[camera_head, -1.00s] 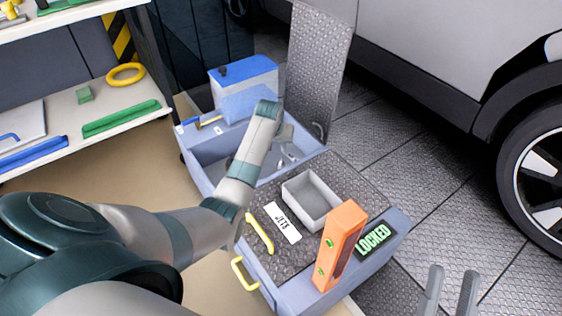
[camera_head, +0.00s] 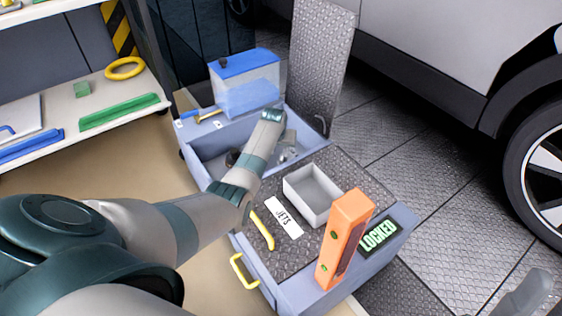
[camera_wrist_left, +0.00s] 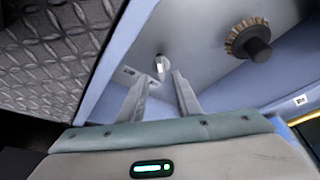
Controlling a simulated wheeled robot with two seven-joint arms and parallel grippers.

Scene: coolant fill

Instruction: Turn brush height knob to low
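In the left wrist view, a small silver knob-like piece (camera_wrist_left: 161,66) stands on the blue-grey basin floor, just beyond the fingertips of my left gripper (camera_wrist_left: 160,83). The gripper is open and empty, its two fingers apart. A round bristle brush (camera_wrist_left: 238,36) with a dark hub lies to the right. In the head view my left gripper (camera_head: 289,143) reaches down into the basin of the blue cart (camera_head: 400,218), partly hidden by its wrist. I cannot tell for sure which part is the brush height knob; no height markings are readable. My right gripper (camera_head: 527,298) shows only partly at the lower right.
A blue-lidded tank (camera_head: 247,88) stands behind the basin. A grey open box (camera_head: 312,195), a JETS label (camera_head: 284,217), a yellow handle (camera_head: 262,230) and an orange upright (camera_head: 344,238) beside a LOCKED display (camera_head: 377,236) are in front. A car stands at right.

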